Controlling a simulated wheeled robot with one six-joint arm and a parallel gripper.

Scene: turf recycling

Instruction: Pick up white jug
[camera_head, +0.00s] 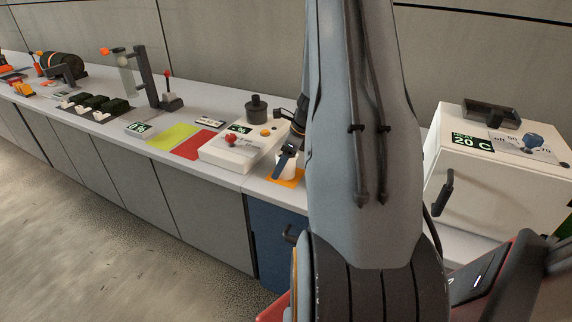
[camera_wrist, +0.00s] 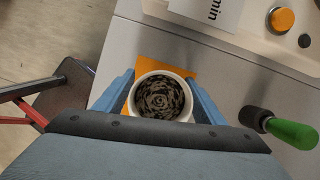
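The white jug (camera_wrist: 190,85) is a round white cup seen from above in the wrist view, with dark shredded bits inside. It stands over an orange patch (camera_wrist: 148,67). My gripper (camera_wrist: 160,77) has one blue finger on each side of the jug, very close to its wall. I cannot tell whether both fingers press on it. In the head view the jug (camera_head: 289,172) is partly hidden behind a blue finger of my gripper (camera_head: 283,163), on the orange patch (camera_head: 293,181) on the counter.
A white machine (camera_head: 230,154) with a red knob stands just left of the jug. A white heater box (camera_head: 500,165) reading 20 C is at right. Yellow (camera_head: 172,135) and red (camera_head: 198,145) patches lie farther left. A green-handled lever (camera_wrist: 292,132) sits near my gripper.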

